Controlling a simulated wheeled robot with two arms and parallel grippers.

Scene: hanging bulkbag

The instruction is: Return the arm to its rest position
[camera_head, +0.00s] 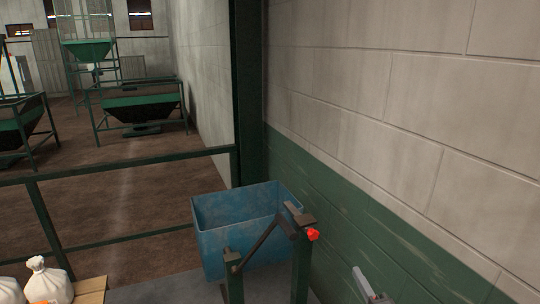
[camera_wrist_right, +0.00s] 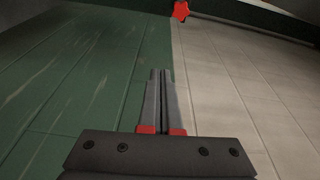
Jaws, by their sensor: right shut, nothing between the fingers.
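My right gripper (camera_wrist_right: 162,82) is shut and empty in the right wrist view, its two grey fingers together above red pads. It points along the green and pale block wall. In the head view the tip of my right gripper (camera_head: 362,279) shows at the bottom edge, right of the blue bin and in front of the wall. The rest of the right arm is out of view. My left gripper is not in view.
A blue bin (camera_head: 225,250) hangs on a dark green frame with a red knob (camera_head: 313,235). The block wall (camera_head: 400,110) runs along the right. A green railing (camera_head: 120,163) crosses at left. White sacks (camera_head: 48,283) stand at lower left. Green hoppers (camera_head: 140,108) stand beyond.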

